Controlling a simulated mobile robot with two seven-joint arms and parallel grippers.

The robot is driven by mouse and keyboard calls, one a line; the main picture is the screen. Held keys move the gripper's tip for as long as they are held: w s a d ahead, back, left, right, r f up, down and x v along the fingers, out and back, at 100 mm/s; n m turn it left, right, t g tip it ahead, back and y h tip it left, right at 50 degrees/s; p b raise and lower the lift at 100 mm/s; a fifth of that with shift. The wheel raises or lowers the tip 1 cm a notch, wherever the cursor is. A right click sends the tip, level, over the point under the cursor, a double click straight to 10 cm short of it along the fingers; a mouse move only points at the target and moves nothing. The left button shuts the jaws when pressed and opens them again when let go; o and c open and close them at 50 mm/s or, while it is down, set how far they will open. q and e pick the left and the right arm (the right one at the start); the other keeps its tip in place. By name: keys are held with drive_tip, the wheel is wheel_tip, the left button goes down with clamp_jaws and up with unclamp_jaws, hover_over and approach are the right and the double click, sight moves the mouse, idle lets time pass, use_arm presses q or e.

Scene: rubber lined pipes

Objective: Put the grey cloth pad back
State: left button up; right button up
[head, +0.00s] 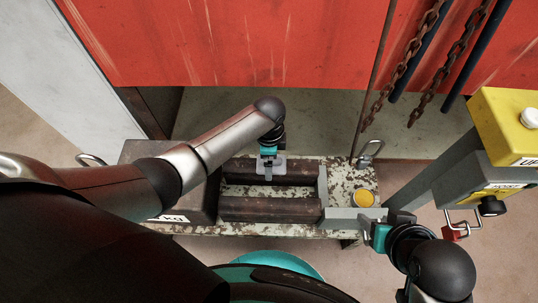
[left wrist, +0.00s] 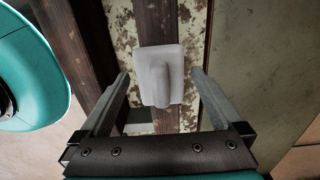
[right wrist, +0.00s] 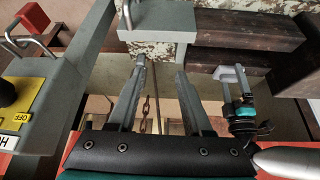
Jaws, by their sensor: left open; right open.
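The grey cloth pad (left wrist: 160,75) is a light grey square with a raised ridge. It rests on a dark brown pipe (left wrist: 157,22) in the left wrist view. In the head view it shows partly behind my left gripper (head: 268,166), on the rear of two dark pipes. My left gripper (left wrist: 161,80) is open, with one finger on each side of the pad and a visible gap at each side. My right gripper (head: 372,229) is open at the bench's front right. In the right wrist view its fingertips (right wrist: 160,68) are close to a grey block (right wrist: 162,22); contact is unclear.
The worn bench (head: 340,180) carries both pipes, a grey bracket (head: 345,216), a yellow round thing (head: 363,199) and a dark block (head: 190,200). A yellow control box (head: 505,115) stands right. Chains (head: 400,65) hang before a red panel (head: 230,40) behind.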

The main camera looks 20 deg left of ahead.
use_arm(q)
drive_tip(key=shift+r, duration=0.1)
use_arm(e)
drive_tip(key=shift+d, duration=0.1)
use_arm(q)
drive_tip(key=shift+r, duration=0.35)
wheel_tip(320, 180, up, 11)
drive_tip(key=p, duration=0.7)
drive_tip(key=shift+r, duration=0.2)
use_arm(e)
drive_tip(key=s+d+f+g, duration=0.1)
drive_tip(key=s+f+g, duration=0.2)
drive_tip(key=f, duration=1)
drive_tip(key=shift+s+d+h, duration=0.2)
drive_tip(key=shift+s+h, duration=0.2)
drive_tip(key=shift+s, duration=0.3)
